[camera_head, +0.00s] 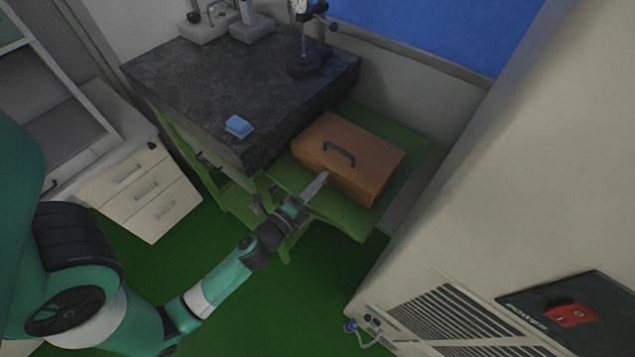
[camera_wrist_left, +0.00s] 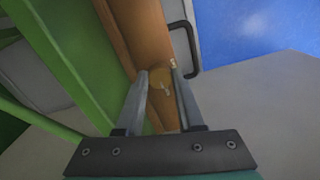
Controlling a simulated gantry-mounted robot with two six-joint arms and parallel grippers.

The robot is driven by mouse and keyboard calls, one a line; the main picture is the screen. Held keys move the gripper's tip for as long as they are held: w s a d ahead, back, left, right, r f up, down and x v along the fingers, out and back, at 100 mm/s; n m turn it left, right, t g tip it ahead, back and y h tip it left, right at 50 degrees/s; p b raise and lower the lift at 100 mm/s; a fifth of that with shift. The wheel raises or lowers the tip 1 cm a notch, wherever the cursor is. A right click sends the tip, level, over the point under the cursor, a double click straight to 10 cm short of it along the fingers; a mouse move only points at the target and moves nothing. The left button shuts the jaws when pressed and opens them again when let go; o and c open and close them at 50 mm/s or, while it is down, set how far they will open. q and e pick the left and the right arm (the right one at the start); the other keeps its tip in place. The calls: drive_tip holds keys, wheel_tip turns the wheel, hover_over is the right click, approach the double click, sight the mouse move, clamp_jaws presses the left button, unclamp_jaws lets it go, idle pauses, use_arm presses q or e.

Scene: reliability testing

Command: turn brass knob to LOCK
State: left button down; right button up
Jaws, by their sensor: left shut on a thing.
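A brown wooden box (camera_head: 345,150) with a dark handle sits on a green shelf beside the dark stone-topped table. The round brass knob (camera_wrist_left: 161,80) is on the side of the box, in the left wrist view. My left gripper (camera_head: 318,183) reaches the box's near side from the lower left. In the left wrist view my left gripper (camera_wrist_left: 161,76) has its two fingers on either side of the knob, shut on it. In the head view the knob is hidden or too small to make out. Any LOCK marking is too small to read. My right gripper is not in view.
The stone tabletop (camera_head: 215,75) holds a small blue block (camera_head: 239,127) and a stand (camera_head: 305,62). A large beige cabinet (camera_head: 500,170) with a red power switch (camera_head: 571,314) stands at the right. White drawers (camera_head: 142,190) stand at the left. Green floor lies below.

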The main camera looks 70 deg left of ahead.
use_arm(q)
drive_tip(key=c, duration=0.5)
unclamp_jaws()
drive_tip(key=shift+s, duration=0.1)
drive_tip(key=b+v, duration=0.7)
drive_tip(key=v, duration=0.4)
drive_tip(key=shift+s+d, duration=0.15)
drive_tip(key=shift+s, duration=0.05)
